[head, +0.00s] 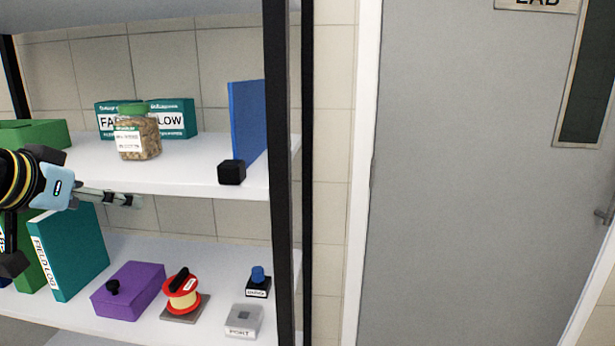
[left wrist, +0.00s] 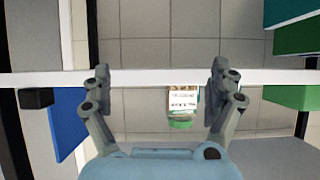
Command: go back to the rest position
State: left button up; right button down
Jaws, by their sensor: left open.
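My left gripper (head: 122,199) comes in from the left in the head view, in front of the edge of the upper shelf (head: 190,178). In the left wrist view my left gripper (left wrist: 160,78) is open, with its two fingers apart and nothing between them. A jar with a green lid and a white label (head: 138,136) stands on the upper shelf behind and above the gripper. The jar also shows in the left wrist view (left wrist: 182,104), beyond the fingers and apart from them. My right gripper is in neither view.
The upper shelf holds a teal box (head: 175,118), a blue panel (head: 248,118) and a black cube (head: 231,172). A black post (head: 278,150) stands right.

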pick_arm(q)
jog(key=s+d+f+g+y, duration=0.1)
jog(key=s+d+f+g, duration=0.15)
jog(key=s+f, duration=0.55)
jog(key=s+d+f+g, duration=0.1)
jog(key=s+f+g, duration=0.25)
jog(key=s, duration=0.85)
jog(key=s+d+f+g+y, duration=0.1)
jog(key=s+d+f+g, duration=0.1)
jog(key=s+f, duration=0.6)
jog(key=s+a+f+g+b, duration=0.1)
jog(key=s+f+b, duration=0.15)
jog(key=f, duration=1.25)
jog(key=s+a+f+b, duration=0.15)
jog(key=f+b, duration=0.25)
jog(key=f, duration=1.1)
jog(key=s+f+n+g+b, duration=0.1)
jog(key=s+f+b, duration=0.3)
jog(key=s+f, duration=1.4)
notch_tip(320, 180, down, 4)
jog(key=shift+s+a+r+g, duration=0.15)
jog(key=shift+s+a+g, duration=0.2)
jog(key=shift+g, duration=0.05)
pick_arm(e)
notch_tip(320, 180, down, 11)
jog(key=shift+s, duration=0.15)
